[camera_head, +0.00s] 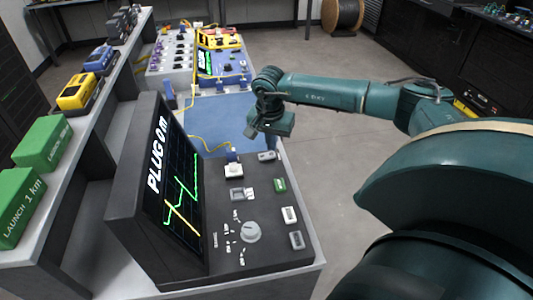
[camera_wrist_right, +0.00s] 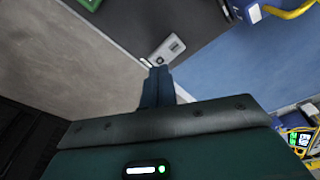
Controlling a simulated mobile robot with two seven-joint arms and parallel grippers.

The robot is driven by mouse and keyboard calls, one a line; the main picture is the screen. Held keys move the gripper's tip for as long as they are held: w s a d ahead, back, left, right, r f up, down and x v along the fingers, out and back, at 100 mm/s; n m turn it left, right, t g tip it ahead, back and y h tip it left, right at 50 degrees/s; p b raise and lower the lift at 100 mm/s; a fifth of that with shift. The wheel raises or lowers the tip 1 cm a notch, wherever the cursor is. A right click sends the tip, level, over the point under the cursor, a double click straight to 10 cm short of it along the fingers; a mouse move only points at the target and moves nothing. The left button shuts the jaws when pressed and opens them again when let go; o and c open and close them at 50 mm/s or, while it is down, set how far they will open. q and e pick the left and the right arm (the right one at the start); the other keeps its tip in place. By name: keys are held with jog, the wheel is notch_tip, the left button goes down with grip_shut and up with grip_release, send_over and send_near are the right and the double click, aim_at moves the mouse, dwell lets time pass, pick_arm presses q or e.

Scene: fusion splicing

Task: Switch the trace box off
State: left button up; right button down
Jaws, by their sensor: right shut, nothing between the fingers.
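The trace box (camera_head: 215,262) is a dark console at the front of the bench. Its tilted screen (camera_head: 175,180) is lit, with green and yellow traces and "PLUG 0 m". A small grey switch (camera_head: 267,156) sits at the panel's far right corner; it also shows in the right wrist view (camera_wrist_right: 168,49). My right gripper (camera_head: 268,139) is over that corner with its fingers together and empty. In the right wrist view its fingertips (camera_wrist_right: 157,70) appear close beside the switch; I cannot tell whether they touch. My left gripper is out of view.
The panel also has a green button (camera_head: 280,185), two more pale switches on the right, and a knob (camera_head: 250,232). A blue mat (camera_head: 215,115) lies behind, with a yellow cable. Shelved boxes line the left. Floor is open on the right.

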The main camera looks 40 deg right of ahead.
aim_at(272, 154)
jog(key=shift+f+b, duration=0.7)
jog(key=shift+f, duration=0.25)
dwell(0.6)
jog(key=shift+r, duration=0.1)
jog(key=shift+r+p, duration=2.6)
jog(key=shift+r, duration=0.9)
